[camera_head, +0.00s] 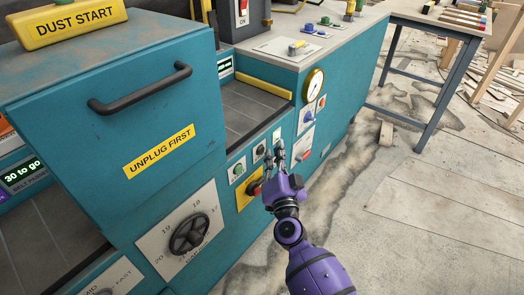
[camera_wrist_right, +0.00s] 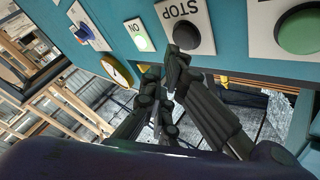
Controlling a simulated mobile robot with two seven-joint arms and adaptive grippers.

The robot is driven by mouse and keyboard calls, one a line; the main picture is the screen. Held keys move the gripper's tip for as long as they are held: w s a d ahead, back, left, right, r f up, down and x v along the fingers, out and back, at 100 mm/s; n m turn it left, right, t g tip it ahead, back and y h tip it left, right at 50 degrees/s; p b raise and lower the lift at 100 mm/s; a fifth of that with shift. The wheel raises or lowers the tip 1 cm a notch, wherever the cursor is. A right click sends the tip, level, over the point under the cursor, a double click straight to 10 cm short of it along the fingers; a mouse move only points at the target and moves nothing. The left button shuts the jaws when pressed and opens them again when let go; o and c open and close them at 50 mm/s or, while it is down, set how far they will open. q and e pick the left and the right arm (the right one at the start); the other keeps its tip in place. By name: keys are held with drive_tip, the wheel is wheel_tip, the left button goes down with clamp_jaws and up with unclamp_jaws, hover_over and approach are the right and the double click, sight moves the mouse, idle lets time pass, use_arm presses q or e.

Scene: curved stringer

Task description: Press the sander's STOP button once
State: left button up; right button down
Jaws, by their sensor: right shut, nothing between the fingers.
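The STOP button (camera_wrist_right: 187,36) is a dark round button on a white plate lettered STOP, upside down in the right wrist view. In the head view it is the dark button (camera_head: 260,152) on the teal sander front, between a green button and a lit ON plate. My right gripper (camera_head: 277,156) is shut and empty, close in front of the panel just right of the STOP button. In the wrist view its fingertips (camera_wrist_right: 175,62) overlap the button's lower edge; I cannot tell whether they touch. My left gripper is not in view.
A green button (camera_head: 238,170) sits left of STOP, and the lit ON plate (camera_head: 277,134) sits right. A red-and-yellow rotary switch (camera_head: 254,188) is below. A dial gauge (camera_head: 313,84) is higher right. The floor right of the machine is mostly open.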

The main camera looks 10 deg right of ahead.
drive_tip(key=shift+w+a, duration=0.2)
drive_tip(key=shift+w, duration=0.1)
drive_tip(key=shift+w+a, duration=0.3)
drive_tip(key=shift+w, duration=0.05)
idle(0.7)
idle(0.3)
drive_tip(key=shift+s+d+p, duration=0.5)
drive_tip(key=shift+s+d, duration=0.05)
drive_tip(key=shift+s, duration=0.15)
drive_tip(key=s+d, duration=0.1)
drive_tip(key=s, duration=0.1)
drive_tip(key=s+d+p, duration=0.1)
drive_tip(key=s+d, duration=0.1)
idle(0.3)
idle(0.8)
